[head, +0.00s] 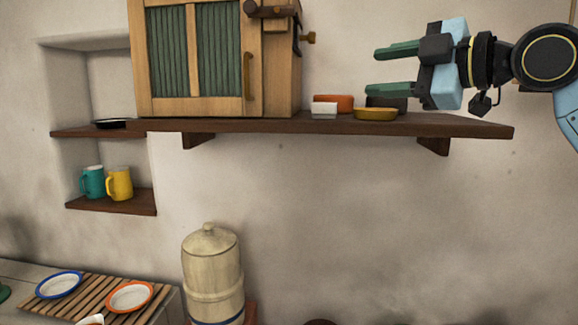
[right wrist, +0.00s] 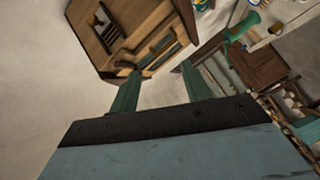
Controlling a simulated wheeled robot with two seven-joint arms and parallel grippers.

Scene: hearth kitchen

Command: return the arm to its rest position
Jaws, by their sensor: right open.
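My right gripper (head: 372,72) is at the upper right of the head view, above the right part of the wall shelf. Its two green fingers point left and are spread apart with nothing between them. In the right wrist view the green fingers (right wrist: 157,90) are also apart and empty. The wooden cabinet (right wrist: 130,35) shows beyond them there. My left gripper is not in view.
The wooden shelf (head: 350,125) carries the cabinet (head: 195,60), a white dish (head: 323,111), an orange dish (head: 333,102) and a yellow dish (head: 375,114). A tall lidded container (head: 212,275) stands below. The wall beneath the shelf's right half is clear.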

